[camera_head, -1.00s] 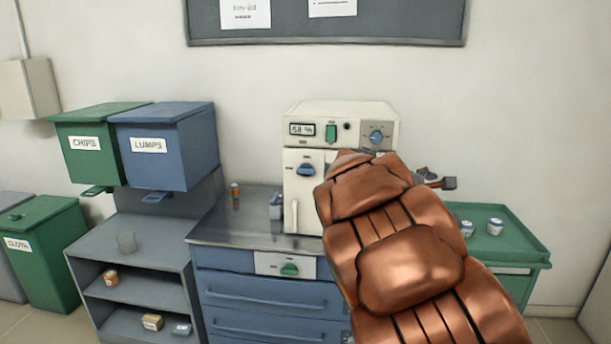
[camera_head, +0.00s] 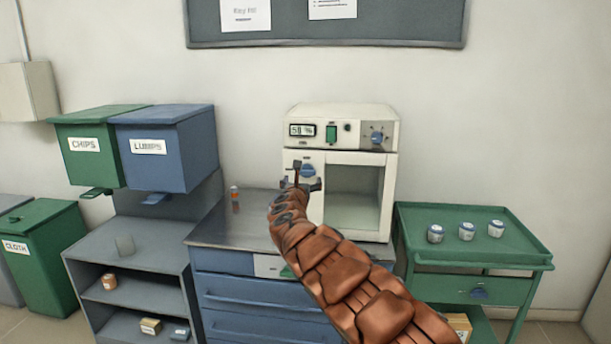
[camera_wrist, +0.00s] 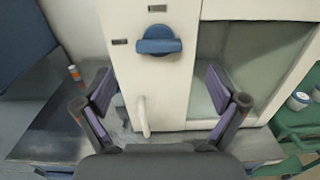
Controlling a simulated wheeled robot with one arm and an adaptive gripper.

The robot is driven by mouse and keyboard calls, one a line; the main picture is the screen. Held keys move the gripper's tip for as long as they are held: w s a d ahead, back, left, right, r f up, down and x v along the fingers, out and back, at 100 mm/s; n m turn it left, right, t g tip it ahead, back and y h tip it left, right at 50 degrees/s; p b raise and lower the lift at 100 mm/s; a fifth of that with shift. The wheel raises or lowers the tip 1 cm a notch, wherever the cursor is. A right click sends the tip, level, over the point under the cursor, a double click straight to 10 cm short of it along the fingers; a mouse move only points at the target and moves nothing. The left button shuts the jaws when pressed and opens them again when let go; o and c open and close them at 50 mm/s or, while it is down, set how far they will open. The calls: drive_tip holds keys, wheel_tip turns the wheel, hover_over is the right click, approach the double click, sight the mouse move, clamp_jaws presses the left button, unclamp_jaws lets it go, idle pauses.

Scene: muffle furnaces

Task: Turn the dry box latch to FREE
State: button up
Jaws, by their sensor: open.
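The dry box (camera_head: 340,112) is a cream cabinet with a display, a green switch and a glass window, standing on the steel counter. Its latch (camera_head: 307,170) is a blue knob on the front panel, left of the window. In the wrist view the latch (camera_wrist: 158,46) lies about level, with small labels above and to its left, too small to read. My gripper (camera_head: 304,177) is in front of the panel, beside the latch in the picture. In the wrist view my gripper (camera_wrist: 158,85) is open and empty, its fingers apart below and either side of the latch. No contact shows.
A white handle (camera_wrist: 143,118) stands out below the latch. A blue dial (camera_head: 377,138) is at the box's upper right. A green cart (camera_head: 470,256) with several jars stands right. A small orange-capped bottle (camera_head: 235,196) stands on the counter, left.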

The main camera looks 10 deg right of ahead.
sight(305, 172)
drive_tip(key=shift+a+p+x, duration=0.2)
drive_tip(key=shift+p+x, duration=1.65)
drive_tip(key=shift+x, duration=1.7)
drive_tip(key=shift+w+d+f, duration=0.2)
drive_tip(key=shift+w, duration=0.15)
drive_tip(key=shift+c, duration=0.2)
drive_tip(key=c, duration=1.1)
